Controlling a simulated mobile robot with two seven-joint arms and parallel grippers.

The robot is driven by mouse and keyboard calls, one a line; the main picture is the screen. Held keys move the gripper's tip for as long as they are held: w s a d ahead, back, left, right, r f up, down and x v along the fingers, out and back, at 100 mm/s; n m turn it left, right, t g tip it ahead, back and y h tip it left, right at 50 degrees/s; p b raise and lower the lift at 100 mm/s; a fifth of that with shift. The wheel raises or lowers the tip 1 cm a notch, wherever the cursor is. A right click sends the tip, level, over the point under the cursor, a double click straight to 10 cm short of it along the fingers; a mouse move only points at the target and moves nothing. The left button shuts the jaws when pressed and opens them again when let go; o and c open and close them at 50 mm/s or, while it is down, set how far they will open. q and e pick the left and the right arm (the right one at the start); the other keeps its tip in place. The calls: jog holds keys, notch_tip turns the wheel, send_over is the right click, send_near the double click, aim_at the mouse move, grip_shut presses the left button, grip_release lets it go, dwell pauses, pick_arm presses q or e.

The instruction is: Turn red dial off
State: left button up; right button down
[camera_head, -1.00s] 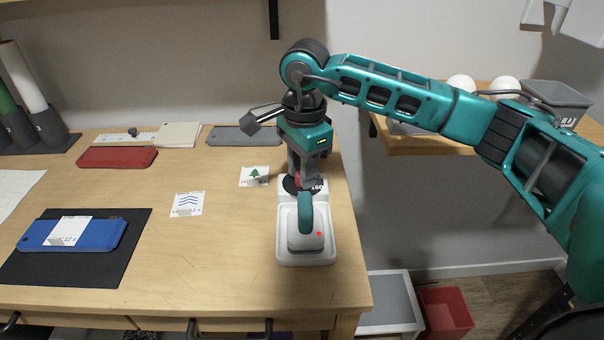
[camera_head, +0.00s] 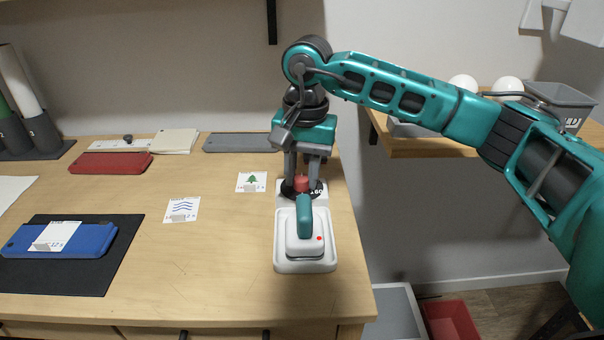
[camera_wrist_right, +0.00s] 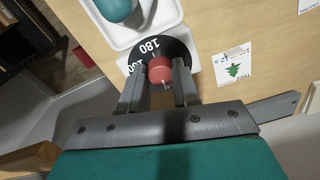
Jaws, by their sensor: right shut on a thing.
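The red dial (camera_head: 302,184) is on a black round scale at the back end of a white device (camera_head: 283,258) near the table's right edge. In the right wrist view the red dial (camera_wrist_right: 160,69) sits on the black scale (camera_wrist_right: 177,50), where a white "180" shows. My right gripper (camera_head: 303,183) points down over it, one finger on each side, and is shut on the dial. Its fingers also show in the wrist view (camera_wrist_right: 159,85). A teal-handled iron (camera_head: 305,216) rests on the device, with a small red light lit beside the handle. My left gripper is not in view.
A card with a green tree (camera_head: 251,181) lies left of the device, and a wave card (camera_head: 182,209) farther left. A blue case (camera_head: 90,240) lies on a black mat (camera_head: 85,287). A shelf (camera_head: 430,147) stands at the right. The table's middle is clear.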

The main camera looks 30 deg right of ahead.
aim_at(305, 179)
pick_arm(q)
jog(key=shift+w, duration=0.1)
pick_arm(e)
jog(key=shift+n, duration=0.3)
jog(key=c, duration=1.1)
grip_release()
jog(key=shift+c, duration=0.2)
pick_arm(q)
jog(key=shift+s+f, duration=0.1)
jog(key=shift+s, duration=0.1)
pick_arm(e)
jog(key=o, duration=0.3)
pick_arm(q)
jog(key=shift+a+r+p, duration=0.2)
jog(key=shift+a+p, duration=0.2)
jog(key=shift+p, duration=0.3)
pick_arm(e)
jog(key=r, duration=1.3)
jog(key=shift+s+d, duration=0.2)
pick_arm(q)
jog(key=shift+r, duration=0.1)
